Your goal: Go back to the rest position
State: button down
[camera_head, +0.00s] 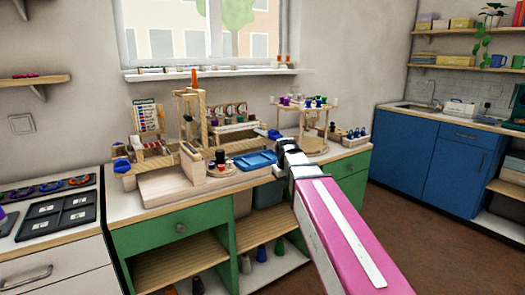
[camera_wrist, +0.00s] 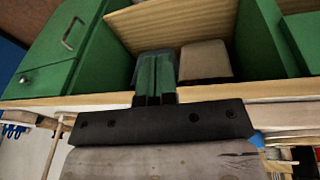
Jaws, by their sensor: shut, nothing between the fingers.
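My gripper (camera_wrist: 156,65) shows in the wrist view with its two fingers side by side, shut and empty. Behind the fingers in that view are the counter's front edge and the open green shelves. In the head view my pink and white arm reaches from the lower right to the counter. Its dark and white end (camera_head: 290,155) is at the counter's front edge, right of the blue tray (camera_head: 255,160). The fingertips cannot be made out clearly there.
A wooden counter with green drawers (camera_head: 177,229) carries bead boards and wooden stands (camera_head: 193,110). A tiered stand (camera_head: 305,120) is just behind my arm's end. A hob (camera_head: 58,213) is at left, blue cabinets (camera_head: 403,151) at right. The floor between is clear.

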jog(key=s+d+f+m+g, duration=0.1)
jog(key=s+d+f+m, duration=0.1)
jog(key=s+d+f, duration=0.3)
jog(key=s+d+f+m+g, duration=0.1)
jog(key=s+d+f+m, duration=0.2)
jog(key=s+f, duration=0.8)
notch_tip(320, 180, down, 8)
jog(key=shift+s+d+f+g, duration=0.25)
jog(key=shift+d+g, duration=0.05)
jog(key=shift+d, duration=0.6)
